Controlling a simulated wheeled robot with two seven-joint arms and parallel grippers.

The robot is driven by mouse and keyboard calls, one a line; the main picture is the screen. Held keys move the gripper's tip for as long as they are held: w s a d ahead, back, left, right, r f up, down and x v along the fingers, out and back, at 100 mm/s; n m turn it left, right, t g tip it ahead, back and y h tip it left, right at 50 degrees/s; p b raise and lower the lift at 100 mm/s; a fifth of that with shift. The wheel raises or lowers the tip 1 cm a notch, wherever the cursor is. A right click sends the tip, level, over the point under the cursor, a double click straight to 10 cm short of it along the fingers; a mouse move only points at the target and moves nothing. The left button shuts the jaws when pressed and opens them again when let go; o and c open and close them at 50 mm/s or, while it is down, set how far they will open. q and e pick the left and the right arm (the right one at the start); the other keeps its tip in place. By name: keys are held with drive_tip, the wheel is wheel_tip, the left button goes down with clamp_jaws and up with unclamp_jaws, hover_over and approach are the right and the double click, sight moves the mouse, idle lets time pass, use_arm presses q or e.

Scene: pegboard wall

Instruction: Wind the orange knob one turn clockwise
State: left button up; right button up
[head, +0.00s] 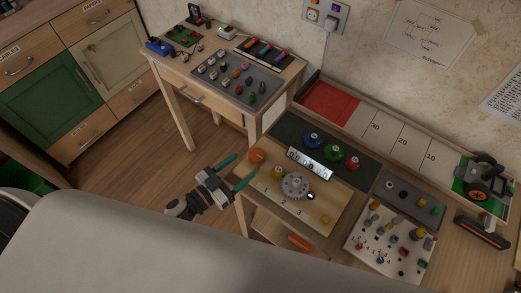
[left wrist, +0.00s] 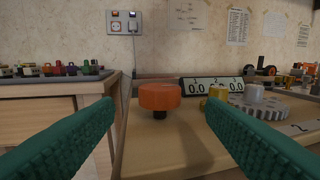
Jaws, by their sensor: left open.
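The orange knob (head: 256,156) sits at the left end of a light wooden board (head: 311,209) on the bench. In the left wrist view the knob (left wrist: 160,97) is a round orange cap on a short dark stem, ahead of the fingers and nearly centred between them. My left gripper (head: 238,170) is open, with two teal fingers, just left of and in front of the knob. In the left wrist view the open fingers (left wrist: 160,122) stand on either side, apart from the knob. My right gripper is not in view.
A grey gear (head: 296,186) and a yellow knob (head: 278,172) stand right of the orange knob. A white counter display (head: 310,162) is behind, with blue, green and red knobs beyond. A second table (head: 170,72) with small parts stands to the left. Floor lies between.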

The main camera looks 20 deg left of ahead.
sight(261, 151)
use_arm(q)
drive_tip(key=x, duration=0.8)
drive_tip(key=shift+w+d+p, duration=0.2)
drive_tip(key=shift+w+p, duration=0.05)
drive_tip(key=shift+p, duration=0.05)
drive_tip(key=c, duration=1)
drive_tip(key=shift+h, duration=0.3)
